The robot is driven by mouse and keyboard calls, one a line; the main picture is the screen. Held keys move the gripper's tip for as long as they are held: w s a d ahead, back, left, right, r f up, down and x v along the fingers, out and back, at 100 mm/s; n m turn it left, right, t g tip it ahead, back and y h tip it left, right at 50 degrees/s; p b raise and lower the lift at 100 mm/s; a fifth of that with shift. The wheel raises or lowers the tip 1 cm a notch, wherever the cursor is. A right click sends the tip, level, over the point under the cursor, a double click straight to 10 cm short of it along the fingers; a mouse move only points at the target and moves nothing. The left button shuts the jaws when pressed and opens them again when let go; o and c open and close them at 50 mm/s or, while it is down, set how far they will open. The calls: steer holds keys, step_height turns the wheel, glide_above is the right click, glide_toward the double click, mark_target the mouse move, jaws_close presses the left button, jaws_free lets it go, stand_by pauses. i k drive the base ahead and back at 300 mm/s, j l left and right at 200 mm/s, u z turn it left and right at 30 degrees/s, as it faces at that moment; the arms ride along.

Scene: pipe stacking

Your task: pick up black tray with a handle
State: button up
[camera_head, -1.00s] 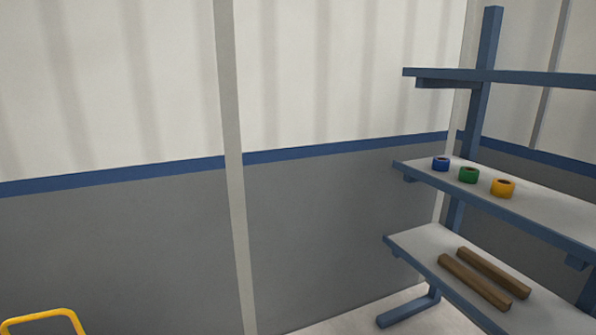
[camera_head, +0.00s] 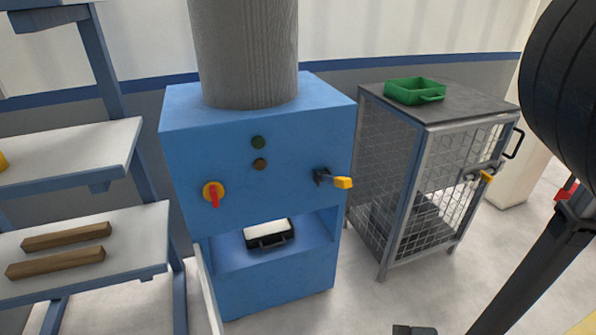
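A small black tray (camera_head: 268,241) with a handle on its near side sits inside the lower opening of a blue machine (camera_head: 256,135). Its inside looks white or pale. The tray rests on the floor of the opening, below the machine's front panel. My gripper is not clearly seen in this view, and nothing touches the tray.
The machine's door (camera_head: 207,290) stands open at the opening's left. A wire cage cabinet (camera_head: 440,125) with a green tray (camera_head: 414,91) on top stands right. A shelf rack (camera_head: 75,160) with wooden bars stands left. Large dark parts fill the right edge.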

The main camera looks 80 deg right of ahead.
mark_target(268, 230)
steer(key=l+z, duration=0.1)
steer(key=z, duration=0.8)
steer(key=i+z, duration=0.1)
steer(key=z, duration=0.35)
